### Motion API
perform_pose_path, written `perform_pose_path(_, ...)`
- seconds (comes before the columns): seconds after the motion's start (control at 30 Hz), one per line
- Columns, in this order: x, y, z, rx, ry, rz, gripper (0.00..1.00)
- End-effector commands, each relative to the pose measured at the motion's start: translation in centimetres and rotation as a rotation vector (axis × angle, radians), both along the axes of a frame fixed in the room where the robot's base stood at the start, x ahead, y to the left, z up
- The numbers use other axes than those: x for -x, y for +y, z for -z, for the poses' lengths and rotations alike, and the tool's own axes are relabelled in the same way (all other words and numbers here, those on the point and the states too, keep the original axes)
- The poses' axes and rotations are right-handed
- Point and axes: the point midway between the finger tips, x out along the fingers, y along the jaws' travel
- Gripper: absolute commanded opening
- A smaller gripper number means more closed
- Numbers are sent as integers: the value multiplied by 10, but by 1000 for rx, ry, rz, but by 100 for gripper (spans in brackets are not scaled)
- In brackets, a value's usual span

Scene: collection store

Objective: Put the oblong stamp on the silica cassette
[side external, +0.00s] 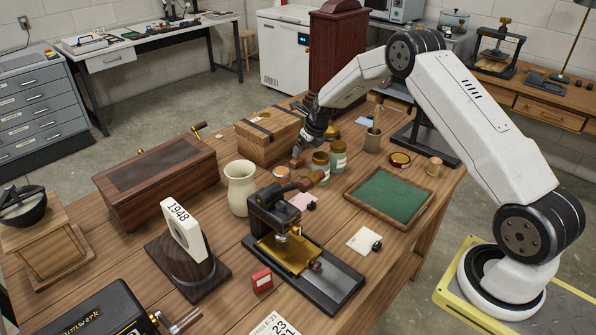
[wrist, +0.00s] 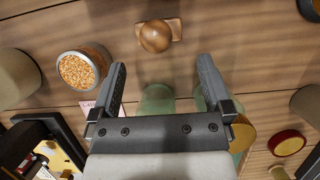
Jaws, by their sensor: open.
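The oblong stamp (wrist: 157,36), a wooden block with a round knob, stands on the table at the top middle of the wrist view. In the side view it is a small brown block (side external: 297,161) just under my gripper (side external: 306,147). In the wrist view my gripper (wrist: 161,68) is open and empty, its fingertips pointing towards the stamp and apart from it. The silica cassette (wrist: 83,71), a round tin of orange beads, stands left of the fingers. It also shows in the side view (side external: 281,172), in front of the stamp.
Two green jars (side external: 320,165) (side external: 338,156) stand close right of my gripper. A wooden box (side external: 268,140) is behind left, a cream vase (side external: 240,187) front left. A black-and-brass press (side external: 285,235) stands in front. A green tray (side external: 390,197) and red tin (side external: 399,160) lie right.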

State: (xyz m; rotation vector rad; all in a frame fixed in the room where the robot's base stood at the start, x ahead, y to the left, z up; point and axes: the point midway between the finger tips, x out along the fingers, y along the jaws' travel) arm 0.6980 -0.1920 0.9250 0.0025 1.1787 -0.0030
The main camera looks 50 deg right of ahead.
Motion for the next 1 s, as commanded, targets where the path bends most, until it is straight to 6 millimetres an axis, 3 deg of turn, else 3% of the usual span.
perform_pose_path(0.47, -5, 0, 10, 0, 0, -1, 100)
perform_pose_path(1.0, -25, 1, 50, 0, 0, -1, 100)
